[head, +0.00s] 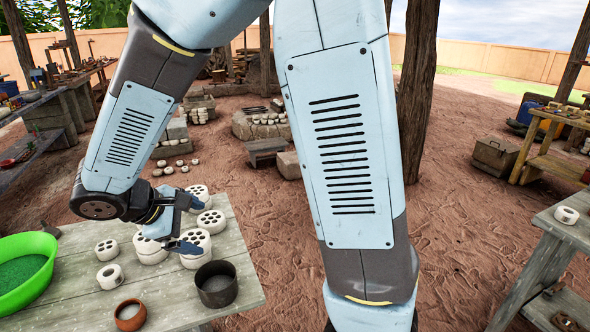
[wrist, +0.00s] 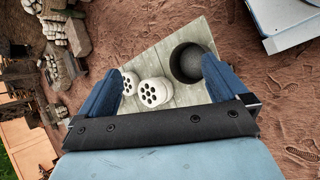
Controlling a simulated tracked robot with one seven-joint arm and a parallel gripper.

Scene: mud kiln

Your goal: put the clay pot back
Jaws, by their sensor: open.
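A small orange-brown clay pot (head: 130,315) stands upright near the front edge of the grey wooden table (head: 75,300) in the head view. A larger dark pot (head: 217,284) stands to its right, near the table's right corner; it also shows in the wrist view (wrist: 188,63). My gripper (head: 196,225) is open and empty, above the white perforated pieces, behind and apart from both pots. In the wrist view my gripper (wrist: 160,86) has its fingers spread, with white perforated pieces (wrist: 154,92) between them. I cannot make out the orange-brown pot in the wrist view.
Several white perforated pieces (head: 194,250) stand on the table, some stacked. A green basin (head: 24,268) sits at its left. Another table with a white ring (head: 566,215) stands at the right. A wooden post (head: 415,90) rises behind my arm. The ground between the tables is open.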

